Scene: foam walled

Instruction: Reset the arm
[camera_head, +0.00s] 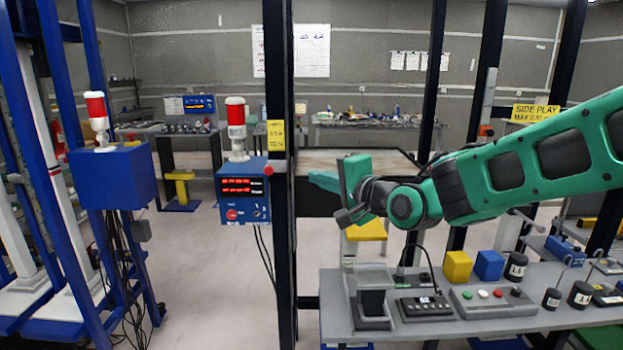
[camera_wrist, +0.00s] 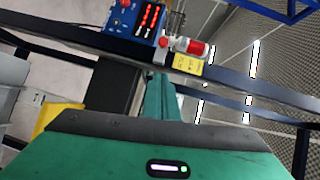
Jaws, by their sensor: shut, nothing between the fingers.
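My green arm (camera_head: 512,168) reaches in from the right edge of the head view, above the grey workbench (camera_head: 345,318). My gripper (camera_head: 322,180) is at its left end, in front of the dark frame post, with its fingers pointing left. In the wrist view my gripper (camera_wrist: 158,90) shows as a green finger shape beyond my green wrist housing. It is shut and holds nothing. Part of the fingers is hidden by the housing.
The bench carries a yellow block (camera_head: 457,266), a blue block (camera_head: 489,265), black weights (camera_head: 516,266) and a button box (camera_head: 492,302). A dark post (camera_head: 279,120) and a blue display box (camera_head: 242,192) with a red-white lamp stand left of my gripper. Open floor (camera_head: 190,260) lies left.

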